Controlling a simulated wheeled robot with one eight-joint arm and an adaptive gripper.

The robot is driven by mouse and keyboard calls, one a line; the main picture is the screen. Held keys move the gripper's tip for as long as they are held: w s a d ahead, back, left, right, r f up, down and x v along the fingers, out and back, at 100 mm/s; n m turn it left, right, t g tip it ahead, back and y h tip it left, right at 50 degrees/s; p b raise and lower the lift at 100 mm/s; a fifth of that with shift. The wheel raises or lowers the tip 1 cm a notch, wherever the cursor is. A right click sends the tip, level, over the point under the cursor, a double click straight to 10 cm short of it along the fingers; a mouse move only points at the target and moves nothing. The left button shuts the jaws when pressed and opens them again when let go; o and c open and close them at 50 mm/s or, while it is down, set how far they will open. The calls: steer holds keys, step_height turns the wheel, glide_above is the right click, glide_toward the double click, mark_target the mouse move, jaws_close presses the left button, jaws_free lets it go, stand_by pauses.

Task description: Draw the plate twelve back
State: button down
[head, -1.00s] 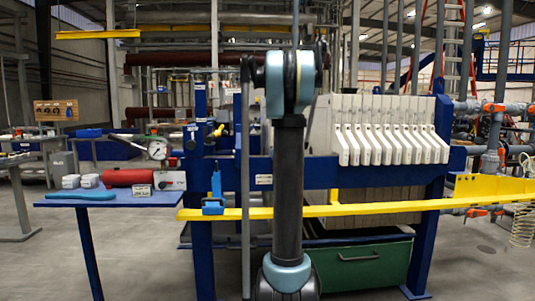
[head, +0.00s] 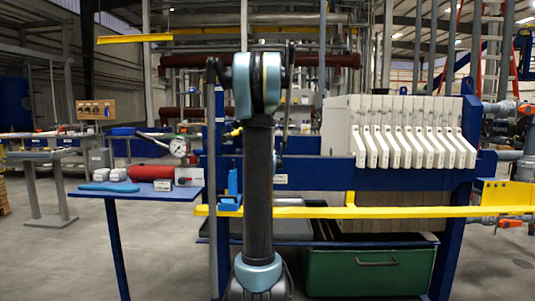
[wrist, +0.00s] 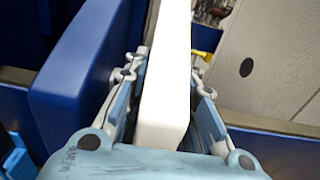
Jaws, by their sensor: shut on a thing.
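In the wrist view my gripper (wrist: 166,70) is shut on a white plate handle (wrist: 166,105), with one finger along each side of it. A blue frame part (wrist: 75,75) stands close on the left of the handle. To the right, apart from the held handle, is a pale grey plate face (wrist: 262,55) with a dark oval spot. In the head view a pack of white plates (head: 412,135) with slanted handles hangs at the right of the blue press. My gripper and the held plate are hidden behind my arm in that view. No plate number is readable.
A yellow rail (head: 360,212) runs along the press front, above a green bin (head: 372,270). Open floor lies at the front left.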

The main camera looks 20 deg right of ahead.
steer(key=shift+s+d, duration=0.2)
steer(key=c, duration=1.6)
jaws_free()
steer(key=v, duration=1.2)
steer(key=shift+f, duration=0.15)
